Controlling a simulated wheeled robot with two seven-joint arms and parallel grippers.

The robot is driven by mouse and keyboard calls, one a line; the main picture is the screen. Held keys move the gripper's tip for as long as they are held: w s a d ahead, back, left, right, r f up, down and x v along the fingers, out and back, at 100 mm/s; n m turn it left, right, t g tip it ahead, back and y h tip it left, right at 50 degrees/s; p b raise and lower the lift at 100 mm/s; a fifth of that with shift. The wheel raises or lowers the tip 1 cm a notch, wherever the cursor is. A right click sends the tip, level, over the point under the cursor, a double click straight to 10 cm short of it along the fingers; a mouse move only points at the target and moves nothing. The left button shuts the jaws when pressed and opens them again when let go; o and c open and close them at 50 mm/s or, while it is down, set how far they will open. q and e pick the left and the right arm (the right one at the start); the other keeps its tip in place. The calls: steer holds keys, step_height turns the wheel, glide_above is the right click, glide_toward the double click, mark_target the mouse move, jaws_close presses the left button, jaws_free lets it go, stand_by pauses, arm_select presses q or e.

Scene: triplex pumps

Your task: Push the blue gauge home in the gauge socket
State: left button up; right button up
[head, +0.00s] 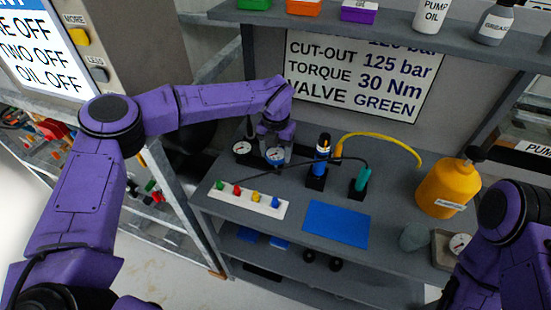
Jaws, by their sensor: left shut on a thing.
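My left gripper (276,143) reaches down over the back of the grey bench and is shut on the blue gauge (275,157). The gauge has a round white dial facing me and a blue body. It stands upright in the grip, low over the bench. The gauge socket is hidden under the gauge and fingers, and I cannot tell how deep the gauge sits. My right arm shows at the right edge, but its gripper is out of view.
A black gauge (241,149) stands close left of the grip. In front is a white strip (247,200) with coloured valves. A blue mat (336,224) lies right of it. Two upright tools stand in black holders (317,179). A yellow oil can (447,188) is at right.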

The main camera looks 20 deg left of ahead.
mark_target(276, 153)
arm_select(q)
steer(key=shift+r+p, duration=1.6)
steer(key=shift+r, duration=0.8)
steer(key=shift+r, duration=0.1)
